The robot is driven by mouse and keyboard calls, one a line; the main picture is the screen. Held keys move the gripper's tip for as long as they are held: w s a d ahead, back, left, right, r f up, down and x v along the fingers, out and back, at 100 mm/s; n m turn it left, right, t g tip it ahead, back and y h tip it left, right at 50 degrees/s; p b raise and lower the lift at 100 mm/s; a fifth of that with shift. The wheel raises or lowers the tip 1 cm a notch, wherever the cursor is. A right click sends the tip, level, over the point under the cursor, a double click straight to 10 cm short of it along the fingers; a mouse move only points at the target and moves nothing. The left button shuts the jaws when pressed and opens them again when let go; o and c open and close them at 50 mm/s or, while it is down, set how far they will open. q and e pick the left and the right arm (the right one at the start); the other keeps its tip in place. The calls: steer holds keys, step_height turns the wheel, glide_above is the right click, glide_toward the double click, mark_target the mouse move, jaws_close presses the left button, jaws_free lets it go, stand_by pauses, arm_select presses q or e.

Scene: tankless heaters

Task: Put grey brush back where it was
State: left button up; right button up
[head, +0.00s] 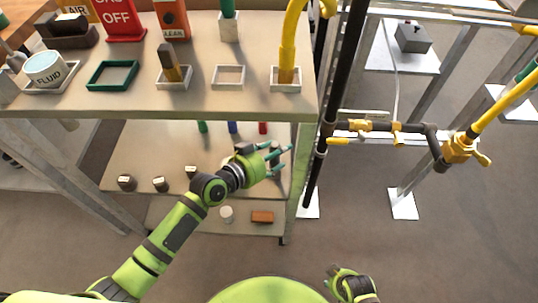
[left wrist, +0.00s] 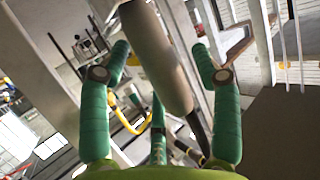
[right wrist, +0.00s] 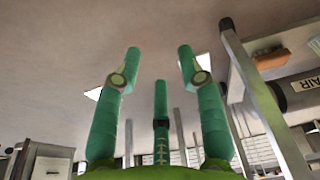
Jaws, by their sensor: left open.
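I cannot pick out a grey brush for certain. A brush-like tool with a dark upper part and yellowish lower part (head: 170,64) stands in a small white-rimmed holder on the top shelf. Beside it are an empty white-rimmed holder (head: 228,76) and an empty green-rimmed holder (head: 110,75). My left gripper (head: 280,156) is open below the top shelf's right end, near the dark vertical pipe. In the left wrist view, a grey-brown cylinder (left wrist: 155,60) shows between the spread fingers, with no visible grip on it. My right gripper (right wrist: 157,62) is open and empty, low at the front.
The dark vertical pipe (head: 340,95) stands right of the shelf, with yellow valves (head: 460,148) on a side pipe. A yellow hose end (head: 287,50) stands in the rightmost holder. A cup marked FLUID (head: 45,68) is at left. A lower shelf (head: 150,145) holds small objects.

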arm_select(q)
steer(key=p+v, duration=0.1)
steer(key=v, duration=1.1)
steer(key=shift+p, duration=0.4)
steer(key=shift+s, duration=0.1)
